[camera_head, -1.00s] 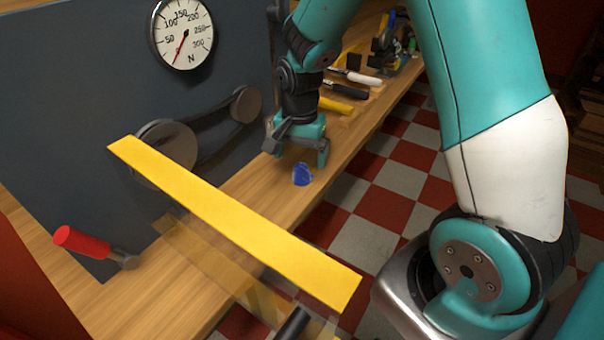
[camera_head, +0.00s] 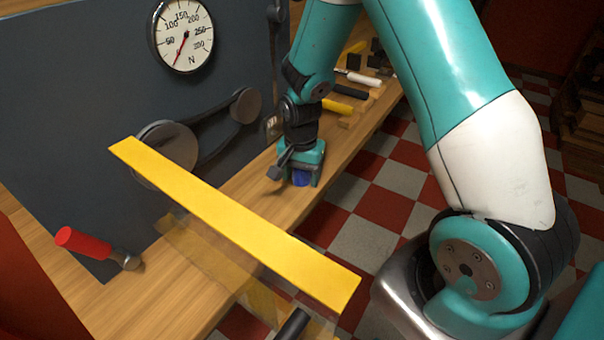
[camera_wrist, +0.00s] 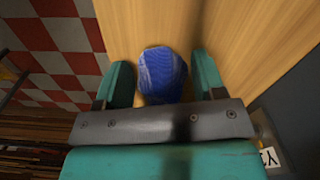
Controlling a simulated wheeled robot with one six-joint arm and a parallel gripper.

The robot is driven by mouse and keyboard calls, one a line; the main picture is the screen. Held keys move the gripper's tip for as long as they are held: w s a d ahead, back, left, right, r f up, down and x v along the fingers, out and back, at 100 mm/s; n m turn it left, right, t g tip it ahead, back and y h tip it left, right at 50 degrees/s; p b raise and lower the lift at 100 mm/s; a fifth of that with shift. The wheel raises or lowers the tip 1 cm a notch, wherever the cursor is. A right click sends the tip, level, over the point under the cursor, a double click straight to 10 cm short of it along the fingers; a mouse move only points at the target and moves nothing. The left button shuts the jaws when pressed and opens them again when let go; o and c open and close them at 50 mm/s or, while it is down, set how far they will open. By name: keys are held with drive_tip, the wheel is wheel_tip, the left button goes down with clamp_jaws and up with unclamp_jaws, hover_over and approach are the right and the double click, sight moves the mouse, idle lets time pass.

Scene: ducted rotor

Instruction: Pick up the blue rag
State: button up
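The blue rag (camera_head: 300,179) is a small crumpled bundle on the wooden bench top. In the wrist view the rag (camera_wrist: 163,73) lies between the two teal fingers, with a gap on the left side and a gap on the right. My gripper (camera_head: 302,178) is directly over the rag and open around it in the head view; it also shows in the wrist view (camera_wrist: 162,80). The gripper's palm hides the near end of the rag. I cannot tell how far the fingertips are above the bench.
A yellow bar (camera_head: 235,212) crosses the near part of the bench. A dark panel (camera_head: 90,110) with a gauge (camera_head: 181,36) and belt pulleys stands behind. Several tools lie farther along the bench (camera_head: 225,190).

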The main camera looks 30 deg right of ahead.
drive_tip(key=c, duration=0.3)
wheel_tip(320, 180, up, 20)
idle(0.4)
